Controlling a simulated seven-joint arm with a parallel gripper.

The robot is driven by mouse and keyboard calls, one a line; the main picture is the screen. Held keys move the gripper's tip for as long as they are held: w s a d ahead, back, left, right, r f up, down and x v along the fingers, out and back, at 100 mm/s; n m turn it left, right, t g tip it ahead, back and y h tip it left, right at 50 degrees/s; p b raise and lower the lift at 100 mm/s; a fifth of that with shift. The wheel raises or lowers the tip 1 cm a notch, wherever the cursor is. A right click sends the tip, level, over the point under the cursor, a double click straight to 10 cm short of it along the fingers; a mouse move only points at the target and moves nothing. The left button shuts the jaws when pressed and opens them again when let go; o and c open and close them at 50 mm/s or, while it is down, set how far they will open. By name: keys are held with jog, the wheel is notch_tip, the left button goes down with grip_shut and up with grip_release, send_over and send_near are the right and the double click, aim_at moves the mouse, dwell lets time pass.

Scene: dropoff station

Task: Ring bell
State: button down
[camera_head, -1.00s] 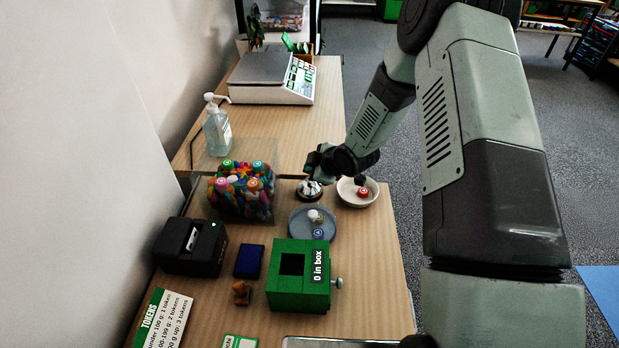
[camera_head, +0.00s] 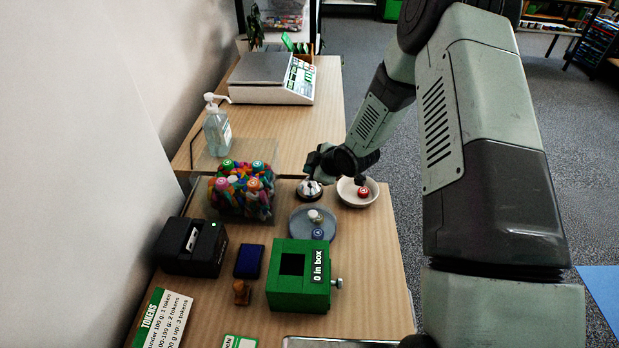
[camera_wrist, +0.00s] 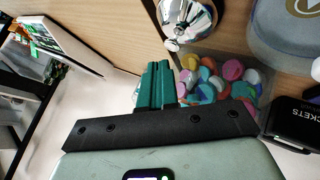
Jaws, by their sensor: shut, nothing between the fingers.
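The bell (camera_head: 309,191) is a small silver dome on a dark base, standing on the wooden table between the tub of coloured tokens and a white bowl. My gripper (camera_head: 317,172) is at the bell in the head view, partly covering it from above and behind; its fingertips are hard to make out there. In the wrist view the green fingers (camera_wrist: 157,84) are together and empty. The bell (camera_wrist: 187,18) shows at the top of that view, just beyond the fingertips. I cannot tell whether they touch it.
The clear tub of tokens (camera_head: 243,192) stands left of the bell. The white bowl (camera_head: 371,197) is close on its right, and a grey-blue plate (camera_head: 298,232) lies in front. A green box (camera_head: 300,290) and black ticket printer (camera_head: 190,247) are nearer. A pump bottle (camera_head: 216,132) stands behind.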

dwell(0.3)
jog(key=shift+f, duration=0.45)
jog(key=shift+f, duration=0.5)
dwell(0.6)
jog(key=shift+r, duration=0.95)
jog(key=shift+r, duration=0.1)
jog(key=shift+r, duration=2.4)
